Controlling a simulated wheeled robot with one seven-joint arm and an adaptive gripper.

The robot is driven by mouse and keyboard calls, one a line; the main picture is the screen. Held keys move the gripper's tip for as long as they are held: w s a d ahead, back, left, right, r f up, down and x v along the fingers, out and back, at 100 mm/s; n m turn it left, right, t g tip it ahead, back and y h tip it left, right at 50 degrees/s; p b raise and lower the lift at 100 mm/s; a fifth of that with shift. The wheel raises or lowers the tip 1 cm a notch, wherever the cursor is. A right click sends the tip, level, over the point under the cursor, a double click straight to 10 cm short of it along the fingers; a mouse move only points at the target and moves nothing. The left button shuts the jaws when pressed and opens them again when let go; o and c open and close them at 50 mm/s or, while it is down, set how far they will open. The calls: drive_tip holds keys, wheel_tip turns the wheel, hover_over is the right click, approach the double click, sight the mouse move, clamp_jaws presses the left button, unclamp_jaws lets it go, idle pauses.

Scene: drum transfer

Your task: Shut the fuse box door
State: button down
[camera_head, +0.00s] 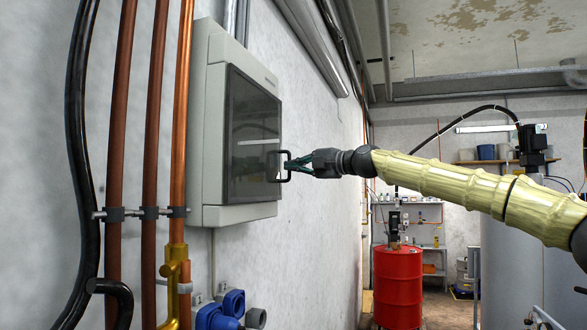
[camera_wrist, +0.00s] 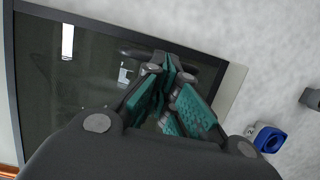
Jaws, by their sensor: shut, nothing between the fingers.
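The fuse box (camera_head: 208,130) is a pale grey case on the left wall. Its door (camera_head: 250,120) has a dark glassy pane and looks flat against the case, with no gap that I can see. A dark bracket handle (camera_head: 286,153) stands out from the door's right side; it also shows in the wrist view (camera_wrist: 135,53), partly behind my fingers. My gripper (camera_head: 291,166) is shut and empty, its teal fingertips at the handle. In the wrist view the closed fingertips (camera_wrist: 168,72) lie over the door pane. I cannot tell whether they touch the handle or the door.
Copper pipes (camera_head: 180,120) and a black cable (camera_head: 77,150) run down the wall left of the box. Blue sockets (camera_head: 232,302) sit below it. A red drum (camera_head: 398,287) stands farther back. The wall right of the box is mostly bare.

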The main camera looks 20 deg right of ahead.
drive_tip(key=d+b+v, duration=0.1)
drive_tip(key=b+v, duration=0.6)
drive_tip(key=v, duration=0.6)
drive_tip(key=shift+d, duration=0.25)
drive_tip(key=shift+f, duration=0.1)
